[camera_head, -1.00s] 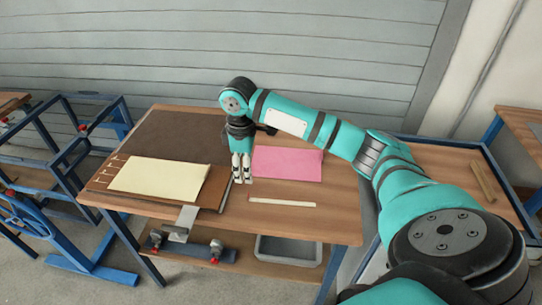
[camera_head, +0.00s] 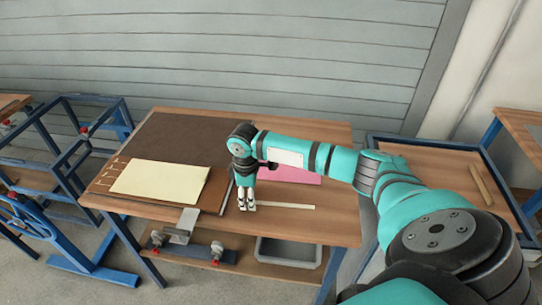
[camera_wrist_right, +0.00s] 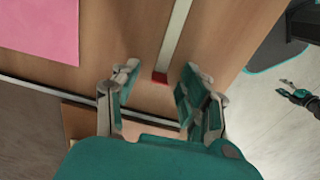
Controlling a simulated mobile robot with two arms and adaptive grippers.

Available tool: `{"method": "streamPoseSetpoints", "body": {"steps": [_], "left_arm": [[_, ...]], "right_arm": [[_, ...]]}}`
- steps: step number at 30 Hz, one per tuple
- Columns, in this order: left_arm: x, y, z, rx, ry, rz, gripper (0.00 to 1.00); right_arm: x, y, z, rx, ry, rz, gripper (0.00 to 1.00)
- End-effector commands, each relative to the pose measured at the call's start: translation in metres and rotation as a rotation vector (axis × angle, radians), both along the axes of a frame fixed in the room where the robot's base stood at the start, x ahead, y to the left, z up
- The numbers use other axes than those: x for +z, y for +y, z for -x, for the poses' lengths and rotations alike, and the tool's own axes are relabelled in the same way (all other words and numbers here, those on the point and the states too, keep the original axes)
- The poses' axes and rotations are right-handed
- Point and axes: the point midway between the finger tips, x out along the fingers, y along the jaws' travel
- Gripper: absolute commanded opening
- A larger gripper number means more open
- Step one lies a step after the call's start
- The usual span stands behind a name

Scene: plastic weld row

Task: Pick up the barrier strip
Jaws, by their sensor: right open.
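The barrier strip (camera_head: 288,206) is a thin, narrow off-white strip lying flat on the wooden table (camera_head: 300,232), to the right of the dark board. In the right wrist view the strip (camera_wrist_right: 175,40) runs away from the gripper and has a red end nearest it. My right gripper (camera_head: 247,207) is low over the table at the strip's left end. In the right wrist view the right gripper (camera_wrist_right: 155,92) is open, with the red end between and slightly ahead of its fingertips. The gripper hides the strip's left end in the head view.
A pink sheet (camera_head: 290,175) lies behind the strip, partly behind my right arm. A grey bin (camera_head: 288,252) sits on the lower shelf. The table's front right is clear.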

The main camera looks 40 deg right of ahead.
Motion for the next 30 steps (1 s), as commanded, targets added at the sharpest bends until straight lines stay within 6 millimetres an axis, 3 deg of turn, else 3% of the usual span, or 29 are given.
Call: {"method": "streamPoseSetpoints", "body": {"steps": [2, 12, 23, 30], "left_arm": [[0.0, 0.0, 0.0, 0.0, 0.0, 0.0, 0.52], [0.0, 0.0, 0.0, 0.001, 0.0, 0.0, 0.52], [-0.001, 0.0, 0.0, 0.001, 0.001, 0.0, 0.52], [-0.006, 0.0, 0.0, 0.001, 0.001, 0.0, 0.52]], "right_arm": [[0.0, 0.0, 0.0, 0.0, 0.0, 0.0, 0.44], [0.001, 0.0, 0.0, -0.001, 0.0, 0.0, 0.03], [0.004, 0.0, 0.0, -0.001, -0.001, -0.001, 0.03], [0.028, 0.0, -0.001, -0.001, -0.002, -0.002, 0.03]]}}
